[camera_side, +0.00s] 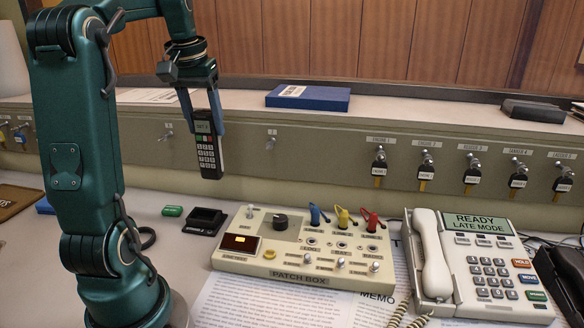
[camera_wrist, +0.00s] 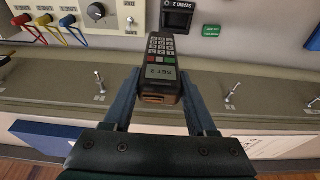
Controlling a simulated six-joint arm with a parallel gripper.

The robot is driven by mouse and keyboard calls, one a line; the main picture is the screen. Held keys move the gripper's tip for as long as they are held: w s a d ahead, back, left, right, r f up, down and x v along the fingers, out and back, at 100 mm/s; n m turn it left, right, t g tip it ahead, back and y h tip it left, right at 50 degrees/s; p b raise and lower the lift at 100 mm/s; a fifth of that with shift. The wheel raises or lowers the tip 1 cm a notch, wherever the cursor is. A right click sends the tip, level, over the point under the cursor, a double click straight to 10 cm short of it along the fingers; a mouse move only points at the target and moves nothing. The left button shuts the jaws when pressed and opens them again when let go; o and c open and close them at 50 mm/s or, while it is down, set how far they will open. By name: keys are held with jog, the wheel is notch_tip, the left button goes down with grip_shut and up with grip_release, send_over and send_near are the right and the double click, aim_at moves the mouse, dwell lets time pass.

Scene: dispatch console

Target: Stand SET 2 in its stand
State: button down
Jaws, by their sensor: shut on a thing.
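SET 2 is a black handset (camera_side: 208,157) with a screen and a keypad, held upright above the desk in the side view. My gripper (camera_side: 203,126) is shut on its upper part, one finger on each side. The handset's lower end hangs free in the air. The stand (camera_side: 205,220) is a small black holder on the desk, empty, below the handset and apart from it. In the wrist view the handset (camera_wrist: 160,60) points away from me between my fingers, its "SET 2" label showing, and the stand (camera_wrist: 178,16), marked "STAND 2", lies beyond its far end.
A patch box (camera_side: 300,250) with coloured plugs is right of the stand, and a desk phone (camera_side: 480,265) stands farther right. A small green block (camera_side: 172,211) lies left of the stand. Behind runs a ledge with keys on hooks and a blue book (camera_side: 308,98) on top.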

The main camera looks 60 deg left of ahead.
notch_tip(320, 180, down, 9)
jog(key=s+a, duration=0.2)
jog(key=shift+s+a, duration=0.15)
jog(key=shift+s, duration=0.25)
dwell(0.4)
jog(key=shift+s+d+x, duration=0.1)
jog(key=shift+x, duration=0.55)
jog(key=shift+s+d+x, duration=0.1)
jog(key=shift+x, duration=0.55)
dwell(3.0)
grip_release()
jog(key=shift+f, duration=0.1)
jog(key=w+a+v, duration=0.1)
jog(key=v, duration=0.6)
dwell(0.7)
